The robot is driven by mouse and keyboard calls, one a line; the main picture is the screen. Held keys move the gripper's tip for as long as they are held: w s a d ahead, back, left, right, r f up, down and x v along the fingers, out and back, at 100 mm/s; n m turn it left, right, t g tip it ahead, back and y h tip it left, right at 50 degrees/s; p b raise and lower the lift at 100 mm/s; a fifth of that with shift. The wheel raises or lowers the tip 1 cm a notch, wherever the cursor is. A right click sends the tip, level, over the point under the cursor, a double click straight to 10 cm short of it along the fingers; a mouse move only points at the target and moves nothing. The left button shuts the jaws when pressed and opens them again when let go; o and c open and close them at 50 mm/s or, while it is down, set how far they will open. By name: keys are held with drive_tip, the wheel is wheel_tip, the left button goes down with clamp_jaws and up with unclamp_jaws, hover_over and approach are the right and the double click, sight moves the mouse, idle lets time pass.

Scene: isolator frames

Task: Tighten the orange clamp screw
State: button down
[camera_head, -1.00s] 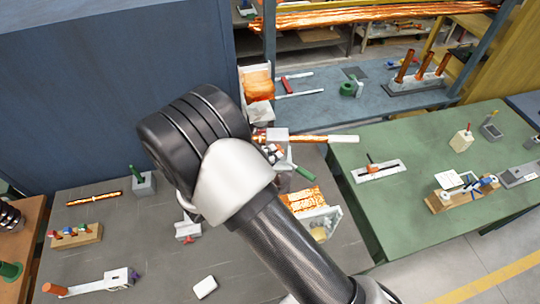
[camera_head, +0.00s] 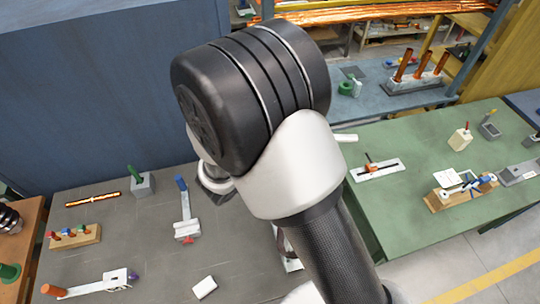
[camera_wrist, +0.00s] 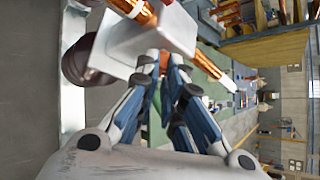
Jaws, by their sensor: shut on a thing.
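My gripper (camera_wrist: 164,60) shows only in the wrist view. Its blue and grey fingers are closed in against a small part at the near side of a white block (camera_wrist: 150,38); the fingertips largely hide that part. A copper-coloured rod (camera_wrist: 208,64) runs along the block and ends in a white tip (camera_wrist: 227,82). In the head view my arm hides the gripper and block, and only the rod's white tip (camera_head: 346,137) shows. An orange piece stands on a white plate (camera_head: 392,168) on the green table.
The grey bench (camera_head: 110,235) holds a grey block with a green handle (camera_head: 142,184), a blue-handled white fixture (camera_head: 186,225), a white box (camera_head: 205,287) and a white bar with an orange end (camera_head: 85,288). A blue panel (camera_head: 90,95) stands behind. The green table (camera_head: 420,210) is right.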

drive_tip(key=d+m+y+b, duration=0.1)
drive_tip(key=m+y+b, duration=0.1)
drive_tip(key=y+b, duration=0.2)
drive_tip(key=d+m+y+b, duration=0.1)
drive_tip(key=y+b, duration=0.3)
drive_tip(key=b, duration=0.7)
drive_tip(key=d+m+y+b, duration=0.1)
drive_tip(key=m+y+b, duration=0.2)
drive_tip(key=b, duration=0.5)
drive_tip(key=shift+f+m+y, duration=0.2)
drive_tip(key=shift+m+y, duration=0.2)
drive_tip(key=shift+y, duration=0.1)
drive_tip(key=c, duration=1.8)
unclamp_jaws()
drive_tip(key=shift+r, duration=0.1)
drive_tip(key=shift+o, duration=0.4)
drive_tip(key=v, duration=1.2)
